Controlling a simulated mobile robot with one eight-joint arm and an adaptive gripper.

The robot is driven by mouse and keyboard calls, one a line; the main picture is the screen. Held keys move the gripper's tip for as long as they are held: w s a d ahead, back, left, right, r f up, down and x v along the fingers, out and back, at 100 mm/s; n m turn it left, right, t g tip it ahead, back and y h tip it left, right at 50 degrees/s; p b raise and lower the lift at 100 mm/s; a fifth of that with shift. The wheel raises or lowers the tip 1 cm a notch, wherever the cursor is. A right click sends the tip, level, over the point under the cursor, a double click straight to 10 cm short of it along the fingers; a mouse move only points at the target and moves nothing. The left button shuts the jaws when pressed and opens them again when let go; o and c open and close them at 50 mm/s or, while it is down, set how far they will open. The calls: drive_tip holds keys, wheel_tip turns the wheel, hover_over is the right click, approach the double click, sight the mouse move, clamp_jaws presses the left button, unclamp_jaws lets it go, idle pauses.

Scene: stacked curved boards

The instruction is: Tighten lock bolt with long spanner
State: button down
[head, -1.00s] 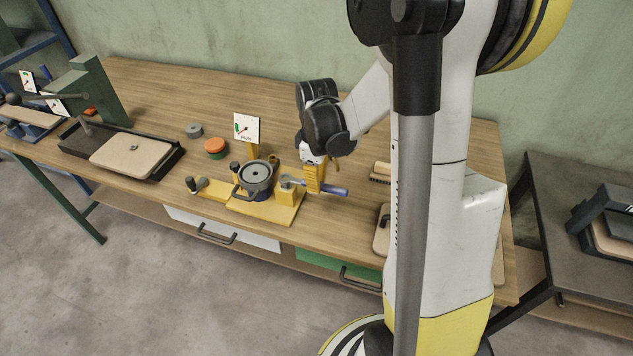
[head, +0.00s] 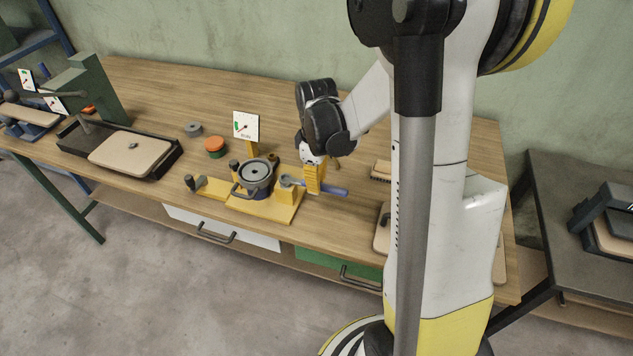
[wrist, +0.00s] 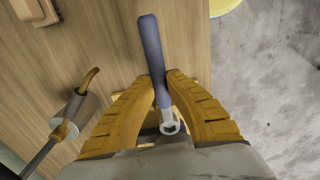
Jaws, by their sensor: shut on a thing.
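The long spanner has a blue-grey handle (head: 333,190) and a metal ring end. My gripper (head: 313,188) has yellow ribbed fingers and is shut on the spanner. In the wrist view the fingers (wrist: 159,80) pinch the spanner handle (wrist: 151,40) from both sides, with the pale ring end (wrist: 170,127) close to the palm side. In the head view the spanner's head end lies at the yellow block (head: 287,195) on the right of the fixture. The lock bolt is not clearly visible there; the spanner end covers that spot. A round grey pot (head: 256,174) sits on the yellow fixture base (head: 262,211).
A gauge card (head: 246,126) stands behind the pot. An orange-topped puck (head: 214,145) and a grey puck (head: 193,129) lie behind left. A dark tray (head: 170,160) with a beige board stands left. A brush (head: 381,171) lies right. The bench front edge is close.

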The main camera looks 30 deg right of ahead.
drive_tip(key=shift+f+b, duration=0.55)
drive_tip(key=shift+f, duration=0.15)
drive_tip(key=shift+s+a, duration=0.1)
